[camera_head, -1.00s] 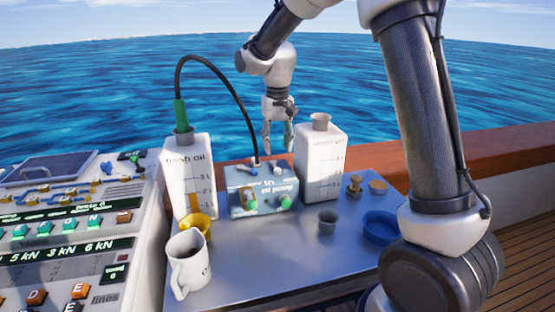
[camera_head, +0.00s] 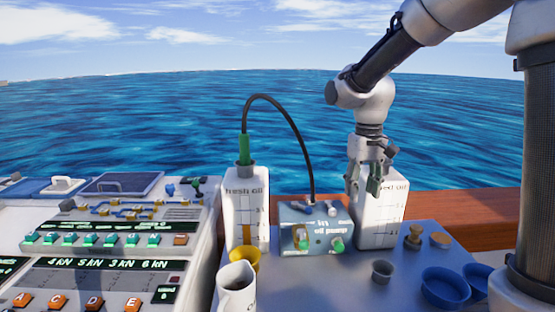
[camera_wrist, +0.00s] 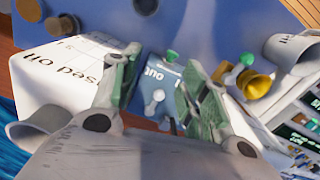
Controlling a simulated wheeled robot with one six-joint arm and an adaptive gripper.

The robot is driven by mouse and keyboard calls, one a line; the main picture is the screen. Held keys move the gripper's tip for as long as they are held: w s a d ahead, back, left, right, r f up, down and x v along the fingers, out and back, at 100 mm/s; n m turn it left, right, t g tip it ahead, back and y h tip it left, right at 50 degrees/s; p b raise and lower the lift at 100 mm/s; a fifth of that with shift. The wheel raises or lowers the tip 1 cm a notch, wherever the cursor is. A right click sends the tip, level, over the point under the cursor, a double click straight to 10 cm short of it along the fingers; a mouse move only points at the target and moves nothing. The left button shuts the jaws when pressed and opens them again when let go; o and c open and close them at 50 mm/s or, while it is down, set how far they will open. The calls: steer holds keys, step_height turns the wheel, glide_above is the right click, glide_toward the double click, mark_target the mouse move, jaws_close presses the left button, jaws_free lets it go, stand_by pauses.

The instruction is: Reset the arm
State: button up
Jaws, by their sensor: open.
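My gripper (camera_head: 364,186) hangs from my arm with its fingers downward, open and empty. In the head view it overlaps the upper left part of the white used oil container (camera_head: 380,222). In the wrist view the green-padded fingers (camera_wrist: 163,65) stand apart, with the light blue oil pump box (camera_wrist: 158,88) seen between them. The used oil container (camera_wrist: 45,85) lies left of the fingers there. I cannot tell whether a finger touches it. The oil pump box (camera_head: 315,228) stands left of the container in the head view.
A fresh oil container (camera_head: 245,205) holds a green nozzle (camera_head: 244,149) on a black hose. A control console (camera_head: 110,245) is left. Open water lies beyond the wooden rail (camera_head: 490,213).

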steer(key=s+d+r+t, duration=0.1)
steer(key=s+d+r, duration=0.1)
steer(key=s+d, duration=0.2)
steer(key=s+d+r+m+t, duration=0.1)
steer(key=s+d, duration=0.3)
steer(key=s, duration=0.6)
steer(key=s+d+r+m+t, duration=0.1)
steer(key=s+d+r+t, duration=0.1)
steer(key=s, duration=0.5)
steer(key=shift+s+d+r+t, duration=0.25)
steer(key=shift+d+r+t, duration=0.15)
steer(key=shift+d+r, duration=0.5)
